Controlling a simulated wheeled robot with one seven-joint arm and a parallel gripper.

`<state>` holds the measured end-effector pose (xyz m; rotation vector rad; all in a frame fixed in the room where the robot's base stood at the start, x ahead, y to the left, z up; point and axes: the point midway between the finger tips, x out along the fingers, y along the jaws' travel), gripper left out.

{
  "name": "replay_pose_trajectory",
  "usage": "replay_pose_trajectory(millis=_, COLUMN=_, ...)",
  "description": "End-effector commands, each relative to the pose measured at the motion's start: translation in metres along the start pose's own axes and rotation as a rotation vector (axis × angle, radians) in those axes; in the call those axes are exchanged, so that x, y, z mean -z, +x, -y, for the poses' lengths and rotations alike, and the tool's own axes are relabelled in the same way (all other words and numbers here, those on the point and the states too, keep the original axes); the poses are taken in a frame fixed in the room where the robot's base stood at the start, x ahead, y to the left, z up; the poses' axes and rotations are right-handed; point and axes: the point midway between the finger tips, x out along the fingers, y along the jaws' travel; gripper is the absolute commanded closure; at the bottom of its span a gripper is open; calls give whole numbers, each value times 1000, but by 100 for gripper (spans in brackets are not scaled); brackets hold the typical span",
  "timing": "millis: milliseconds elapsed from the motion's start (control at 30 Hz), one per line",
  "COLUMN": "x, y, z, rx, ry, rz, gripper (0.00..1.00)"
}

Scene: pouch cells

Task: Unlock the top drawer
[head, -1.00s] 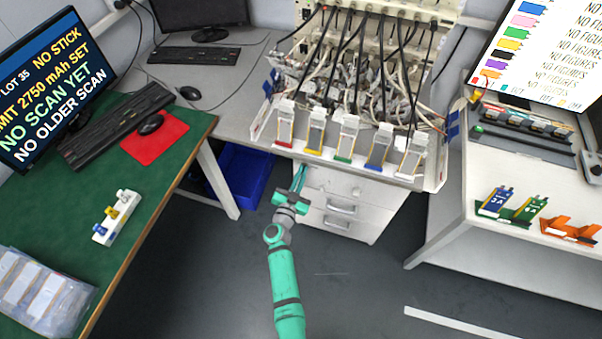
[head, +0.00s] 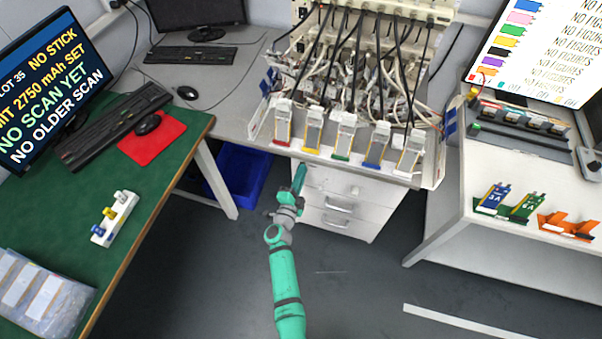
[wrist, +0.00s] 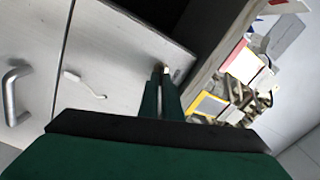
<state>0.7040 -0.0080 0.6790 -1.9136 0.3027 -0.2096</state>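The top drawer (head: 325,178) is the upper white front of the cabinet under the bench, and it is closed. In the wrist view its pale front (wrist: 118,50) fills the middle, turned sideways. A white handle-like piece (wrist: 85,84) stands out from it. My gripper (head: 300,170) is at the top left of this drawer. In the wrist view its green fingers (wrist: 162,78) are close together on a small pale piece at the drawer's upper edge, seemingly the key. The fingers hide most of the key and the lock.
The lower drawer has a metal bar handle (head: 338,208). The bench edge with several coloured cell holders (head: 344,137) overhangs the drawers closely. A blue bin (head: 243,172) stands on the floor to the left. The floor in front of the cabinet is clear.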

Motion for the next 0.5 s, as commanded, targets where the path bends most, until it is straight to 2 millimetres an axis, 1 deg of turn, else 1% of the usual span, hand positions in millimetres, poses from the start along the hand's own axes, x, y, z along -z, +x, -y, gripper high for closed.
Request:
replay_pose_trajectory(millis=200, x=-1, y=0, z=-2, rx=-1, ry=169, rz=1, gripper=100)
replay_pose_trajectory(millis=500, x=-1, y=0, z=-4, rx=-1, ry=323, rz=0, gripper=100)
